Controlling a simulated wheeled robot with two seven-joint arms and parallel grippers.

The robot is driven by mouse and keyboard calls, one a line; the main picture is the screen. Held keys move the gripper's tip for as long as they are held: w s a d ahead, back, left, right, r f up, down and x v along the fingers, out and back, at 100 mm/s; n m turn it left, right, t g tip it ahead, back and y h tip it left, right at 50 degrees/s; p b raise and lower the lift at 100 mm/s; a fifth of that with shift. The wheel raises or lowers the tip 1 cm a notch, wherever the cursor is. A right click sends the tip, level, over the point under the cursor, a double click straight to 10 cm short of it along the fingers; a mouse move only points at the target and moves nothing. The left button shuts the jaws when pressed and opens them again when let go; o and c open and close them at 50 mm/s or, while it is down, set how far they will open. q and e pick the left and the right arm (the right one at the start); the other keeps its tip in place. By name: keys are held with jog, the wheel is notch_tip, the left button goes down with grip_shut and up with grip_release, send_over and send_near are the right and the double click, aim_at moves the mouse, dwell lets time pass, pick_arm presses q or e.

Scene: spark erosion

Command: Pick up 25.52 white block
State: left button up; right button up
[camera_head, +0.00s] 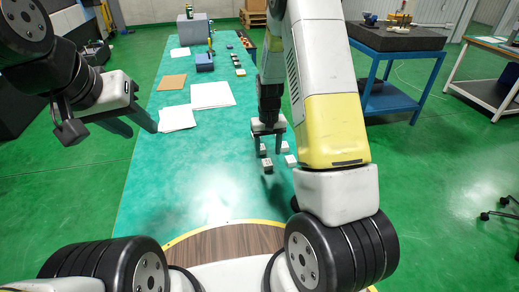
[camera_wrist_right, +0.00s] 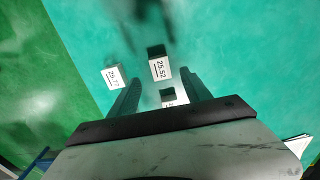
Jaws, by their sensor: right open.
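The white block labelled 25.52 (camera_wrist_right: 160,69) lies on the green table top, just ahead of my right gripper (camera_wrist_right: 160,78) in the right wrist view. It appears between the fingertips or slightly beyond them, and I see no contact. In the head view my right gripper (camera_head: 268,152) points down over a small group of blocks; I cannot tell there which one is 25.52. Its two fingers are apart. My left gripper (camera_head: 142,131) hangs over the table's left edge, its fingers apart and empty.
A second labelled white block (camera_wrist_right: 113,77) lies left of 25.52, outside the left finger. A third block (camera_wrist_right: 168,96) sits between the fingers, partly hidden by the gripper body. White papers (camera_head: 212,95) and a blue box (camera_head: 204,62) lie farther back on the table (camera_head: 190,190).

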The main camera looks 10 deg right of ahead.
aim_at(267, 162)
notch_tip(267, 162, down, 5)
jog(key=shift+s+r, duration=0.1)
jog(key=shift+r, duration=0.05)
grip_shut()
